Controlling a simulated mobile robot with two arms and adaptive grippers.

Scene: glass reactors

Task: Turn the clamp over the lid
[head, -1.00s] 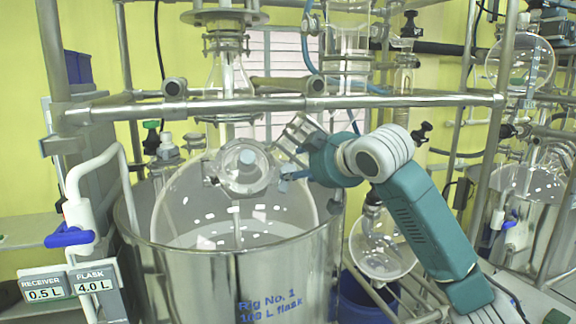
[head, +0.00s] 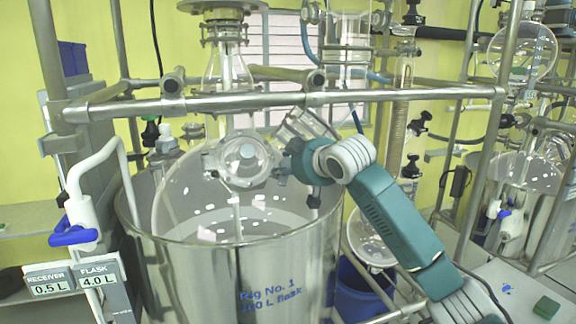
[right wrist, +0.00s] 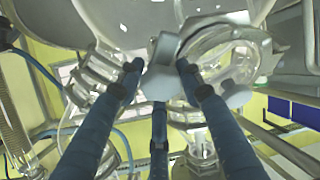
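The round glass lid (head: 246,160) sits at the front of the big glass vessel (head: 180,205), with a grey metal clamp (head: 211,160) around its rim. In the right wrist view the clamp (right wrist: 165,48) shows close up, beside the round glass opening (right wrist: 235,55). My right gripper (head: 284,170) is just right of the lid in the head view. In the right wrist view its three dark blue fingers (right wrist: 160,68) are spread around a pale knob (right wrist: 160,82) of the clamp. I cannot tell whether they touch it. My left gripper is not in view.
A steel pot (head: 240,275) marked "Rig No. 1" surrounds the vessel. A horizontal steel rail (head: 240,104) crosses above the lid. A white pipe with a blue handle (head: 73,234) stands at the left. A round glass flask (head: 370,245) hangs right of the pot, behind my arm.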

